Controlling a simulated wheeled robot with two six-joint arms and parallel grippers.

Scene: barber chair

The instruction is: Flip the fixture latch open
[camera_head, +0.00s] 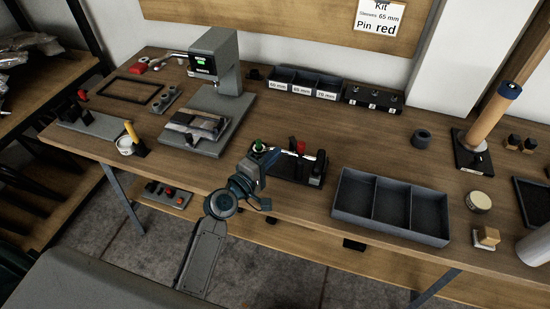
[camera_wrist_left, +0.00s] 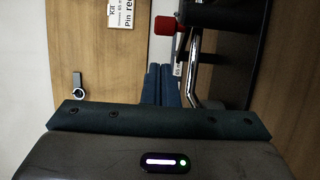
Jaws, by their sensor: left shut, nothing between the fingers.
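The black fixture (camera_head: 290,167) sits near the table's front edge in the middle of the head view. It carries a red grip (camera_head: 299,146), a green knob (camera_head: 257,144) and a bright bar. In the left wrist view a red cap (camera_wrist_left: 168,27) sits by a bent chrome lever (camera_wrist_left: 195,68) against the dark fixture; this looks like the latch. My left gripper (camera_head: 272,156) is shut and empty, in front of the fixture. Its blue fingertips (camera_wrist_left: 160,70) point beside the lever. Contact cannot be told, nor whether the latch is open. My right gripper is out of view.
A grey three-part tray (camera_head: 392,231) stands right of the fixture. A press (camera_head: 219,85) stands behind left. Labelled bins (camera_head: 305,96) and a black button box (camera_head: 373,98) line the back. A white cup (camera_head: 126,147) is at the left. Bare tabletop lies behind the fixture.

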